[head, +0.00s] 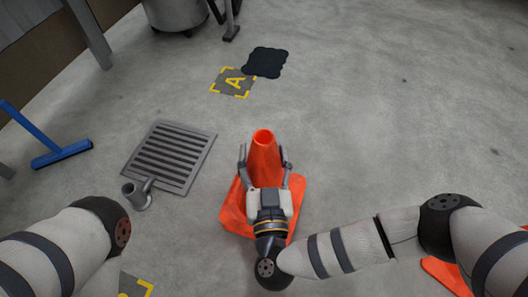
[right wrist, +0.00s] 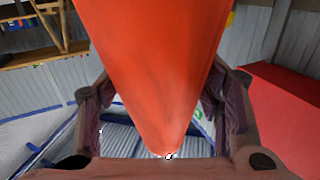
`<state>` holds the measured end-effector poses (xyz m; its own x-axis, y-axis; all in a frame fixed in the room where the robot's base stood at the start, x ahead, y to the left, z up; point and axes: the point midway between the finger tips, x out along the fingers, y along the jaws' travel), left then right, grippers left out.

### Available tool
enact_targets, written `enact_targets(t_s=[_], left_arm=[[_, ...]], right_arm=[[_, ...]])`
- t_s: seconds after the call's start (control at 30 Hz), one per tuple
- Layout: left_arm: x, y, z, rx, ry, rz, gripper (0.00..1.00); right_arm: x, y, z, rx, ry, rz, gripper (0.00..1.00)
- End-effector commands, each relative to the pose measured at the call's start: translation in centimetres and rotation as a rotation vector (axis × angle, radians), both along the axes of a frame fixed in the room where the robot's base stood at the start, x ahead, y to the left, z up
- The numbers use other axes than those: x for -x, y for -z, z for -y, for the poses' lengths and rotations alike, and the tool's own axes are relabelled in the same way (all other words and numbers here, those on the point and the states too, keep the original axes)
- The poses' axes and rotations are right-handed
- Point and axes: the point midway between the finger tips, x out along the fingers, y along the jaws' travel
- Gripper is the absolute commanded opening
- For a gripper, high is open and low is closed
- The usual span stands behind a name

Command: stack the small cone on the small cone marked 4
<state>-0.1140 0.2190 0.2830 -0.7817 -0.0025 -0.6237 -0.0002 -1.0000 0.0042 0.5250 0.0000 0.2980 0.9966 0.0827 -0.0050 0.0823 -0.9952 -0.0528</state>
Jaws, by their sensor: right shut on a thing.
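An orange cone (head: 263,150) with a square base (head: 233,209) stands upright in the middle of the head view. My right gripper (head: 265,163) has its fingers on both sides of the cone's upper body and is shut on it. In the right wrist view the cone (right wrist: 158,70) fills the space between the finger pads. I cannot tell whether its base touches the floor. Another orange piece (head: 444,273), perhaps a second cone's base, shows behind my right arm. No number 4 is visible. My left arm comes in at lower left; its gripper is out of view.
A floor grate (head: 170,155) with a short grey pipe fitting (head: 138,194) lies left of the cone. A yellow A marking (head: 233,82) and a dark mat (head: 265,62) lie beyond. A blue squeegee (head: 62,154) is far left. The floor at upper right is clear.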

Motion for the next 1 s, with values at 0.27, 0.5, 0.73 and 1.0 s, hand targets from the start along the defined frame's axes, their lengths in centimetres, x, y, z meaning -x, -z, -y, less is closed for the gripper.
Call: enact_targets(t_s=[0.27,0.5,0.73,1.0], left_arm=[[-0.1,0.8,0.1,0.003,0.001,-0.003,0.41],[-0.2,1.3,0.2,0.005,0.002,-0.003,0.41],[-0.2,1.6,0.3,0.006,0.002,-0.002,0.41],[-0.2,1.6,0.3,0.006,0.002,-0.002,0.41]], right_arm=[[-0.1,1.3,0.0,0.001,0.000,0.003,0.00],[0.0,2.6,0.0,0.001,0.000,0.002,0.00],[0.0,3.4,0.0,0.000,0.000,0.003,0.67],[0.0,3.4,0.0,0.001,0.000,0.001,0.84]])
